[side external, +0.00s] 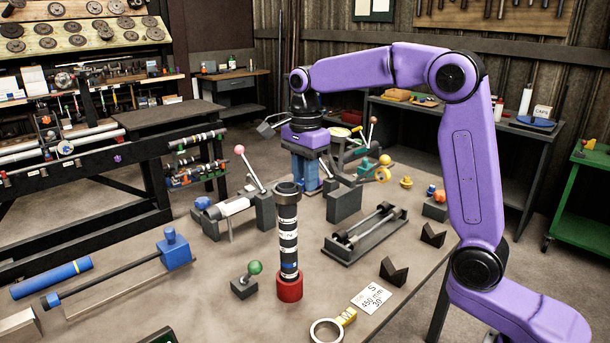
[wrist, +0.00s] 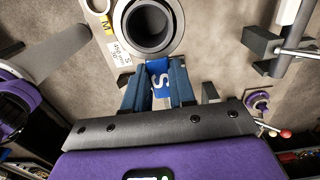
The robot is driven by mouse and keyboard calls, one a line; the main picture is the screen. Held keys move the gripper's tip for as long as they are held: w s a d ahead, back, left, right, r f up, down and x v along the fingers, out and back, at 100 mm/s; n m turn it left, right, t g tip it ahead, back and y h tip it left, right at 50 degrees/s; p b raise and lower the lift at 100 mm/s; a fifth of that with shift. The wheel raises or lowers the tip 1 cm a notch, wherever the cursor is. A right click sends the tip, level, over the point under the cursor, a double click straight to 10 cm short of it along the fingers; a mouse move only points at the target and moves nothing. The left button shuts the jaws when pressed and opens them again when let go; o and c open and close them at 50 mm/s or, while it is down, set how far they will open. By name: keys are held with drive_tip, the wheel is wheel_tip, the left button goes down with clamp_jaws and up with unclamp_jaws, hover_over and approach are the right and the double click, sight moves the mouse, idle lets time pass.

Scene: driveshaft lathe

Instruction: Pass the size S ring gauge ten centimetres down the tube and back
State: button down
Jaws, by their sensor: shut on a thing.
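The tube (side external: 288,238) stands upright in a red base (side external: 289,288), dark with white bands. A wider dark ring (side external: 288,188) shows at its top end. My gripper (side external: 308,182) is behind the tube near its top, fingers pointing down. In the wrist view, my gripper (wrist: 158,88) is shut on the blue tag (wrist: 159,68) marked S of the ring gauge. The tag reaches toward the round dark end (wrist: 150,22) in that view. I cannot tell whether the S ring is around the tube or just above it.
A steel ring (side external: 326,331) with a yellow M tag (side external: 347,316) lies at the front beside a white card (side external: 372,297). A green-knobbed block (side external: 246,280) stands left of the tube. A cradle with rods (side external: 366,232) and dark V-blocks (side external: 393,271) are to the right.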

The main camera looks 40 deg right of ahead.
wheel_tip(320, 180, down, 7)
idle(4.4)
drive_tip(key=shift+r, duration=0.1)
drive_tip(key=shift+r, duration=6.95)
